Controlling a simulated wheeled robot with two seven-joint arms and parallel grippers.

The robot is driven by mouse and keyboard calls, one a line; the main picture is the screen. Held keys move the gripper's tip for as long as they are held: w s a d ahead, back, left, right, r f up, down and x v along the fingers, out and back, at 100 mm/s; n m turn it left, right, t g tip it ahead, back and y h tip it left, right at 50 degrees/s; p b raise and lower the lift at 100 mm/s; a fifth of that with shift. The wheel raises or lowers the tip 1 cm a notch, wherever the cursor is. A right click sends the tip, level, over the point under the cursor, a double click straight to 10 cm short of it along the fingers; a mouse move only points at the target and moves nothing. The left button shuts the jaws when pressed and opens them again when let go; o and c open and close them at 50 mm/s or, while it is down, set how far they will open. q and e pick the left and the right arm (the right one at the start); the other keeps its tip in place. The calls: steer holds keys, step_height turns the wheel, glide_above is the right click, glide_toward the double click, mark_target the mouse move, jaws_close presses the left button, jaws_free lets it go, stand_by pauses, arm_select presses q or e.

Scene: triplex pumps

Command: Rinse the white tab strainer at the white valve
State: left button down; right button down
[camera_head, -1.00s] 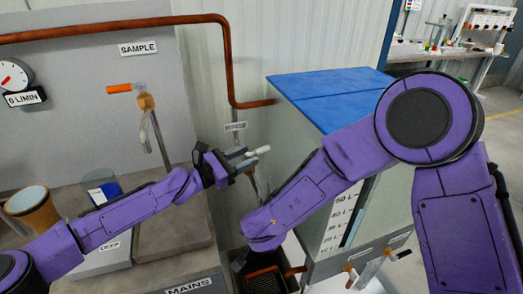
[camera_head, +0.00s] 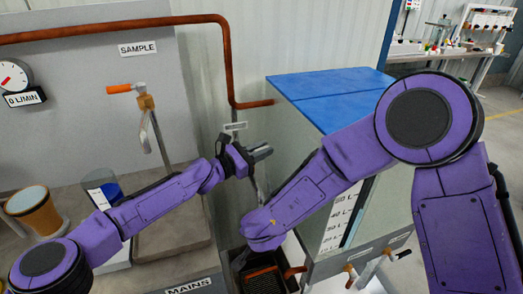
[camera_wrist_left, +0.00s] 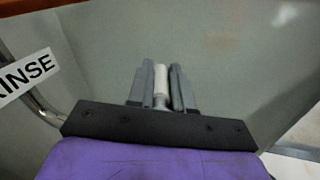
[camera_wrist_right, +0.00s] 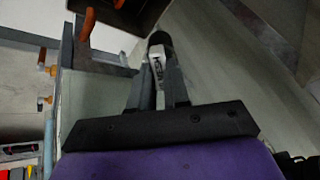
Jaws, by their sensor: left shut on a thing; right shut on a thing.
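The white valve's handle (camera_wrist_left: 161,80) is a pale short cylinder between the fingers of my left gripper (camera_wrist_left: 161,88) in the left wrist view. My right gripper (camera_wrist_right: 158,85) is shut on the white tab (camera_wrist_right: 155,72) of the strainer, which carries dark lettering. A dark rounded part (camera_wrist_right: 158,42) lies just beyond the tab. My right forearm hides this gripper and the strainer in the head view. No water flow can be made out.
A dark basin (camera_head: 236,262) with a brown grate (camera_head: 265,283) sits below the grippers. The blue-topped tank (camera_head: 335,90) stands at right. The SAMPLE tap (camera_head: 146,102), an orange cup (camera_head: 28,208) and a blue container (camera_head: 103,186) are at left.

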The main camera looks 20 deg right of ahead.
arm_select(q)
steer(key=shift+s+d+m+g+h, duration=0.1)
steer(key=shift+s+m+g+h, duration=0.2)
steer(key=shift+m+g, duration=0.8)
steer(key=shift+s+m+g+h, duration=0.2)
steer(key=shift+s+m+g, duration=0.3)
steer(key=shift+g, duration=1.1)
steer(key=shift+w, duration=0.1)
steer(key=c, duration=1)
jaws_free()
steer(key=shift+c, duration=0.2)
steer(key=a, duration=1.2)
steer(key=shift+r+p, duration=0.8)
arm_select(e)
steer(key=s+a, duration=0.5)
steer(key=a, duration=0.1)
steer(key=shift+a, duration=0.15)
